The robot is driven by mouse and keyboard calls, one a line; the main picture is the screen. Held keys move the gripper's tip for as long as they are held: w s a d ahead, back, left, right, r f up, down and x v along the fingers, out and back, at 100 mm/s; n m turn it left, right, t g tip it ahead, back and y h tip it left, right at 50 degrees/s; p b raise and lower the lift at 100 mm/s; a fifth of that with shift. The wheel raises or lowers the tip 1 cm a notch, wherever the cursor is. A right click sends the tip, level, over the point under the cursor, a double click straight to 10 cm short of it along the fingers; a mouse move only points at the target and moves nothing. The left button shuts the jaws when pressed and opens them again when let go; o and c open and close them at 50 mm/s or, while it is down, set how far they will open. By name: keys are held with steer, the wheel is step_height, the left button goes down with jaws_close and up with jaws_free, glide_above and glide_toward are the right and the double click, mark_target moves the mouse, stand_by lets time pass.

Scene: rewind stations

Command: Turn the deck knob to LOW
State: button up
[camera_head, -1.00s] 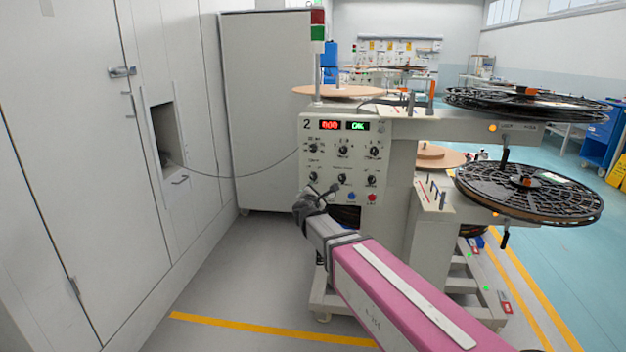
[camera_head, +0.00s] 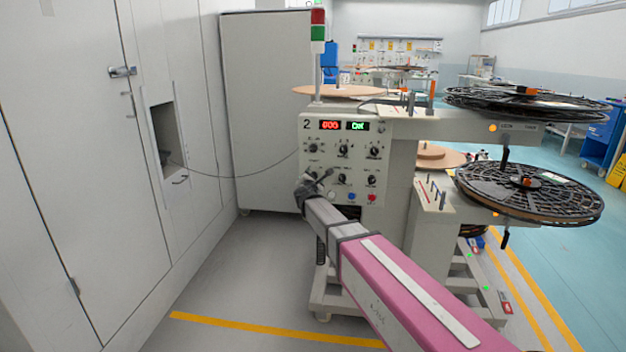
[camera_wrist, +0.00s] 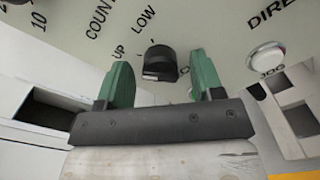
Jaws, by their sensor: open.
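In the wrist view a black knob (camera_wrist: 160,62) sits on the beige panel with the words UP and LOW printed beside it. The name of this knob is not readable. My gripper (camera_wrist: 162,80) is open, with one green finger on each side of the knob; I cannot tell whether either touches it. Which mark the knob points to is unclear. In the head view my gripper (camera_head: 321,180) is at the lower left of the control panel (camera_head: 328,205) and covers part of the lower row of knobs.
Other knobs (camera_head: 344,150) stand close by on the panel, with blue and red buttons (camera_head: 372,198) below. A white round button (camera_wrist: 266,57) is at the right in the wrist view. Black reels (camera_head: 528,192) stick out to the right. Tall cabinets (camera_head: 75,180) line the left.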

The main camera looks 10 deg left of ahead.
steer(key=shift+w, duration=0.25)
steer(key=c, duration=0.9)
steer(key=shift+m, duration=0.4)
steer(key=m, duration=0.5)
steer(key=shift+m, duration=0.4)
steer(key=m, duration=0.5)
steer(key=shift+d, duration=0.1)
steer(key=shift+m, duration=0.3)
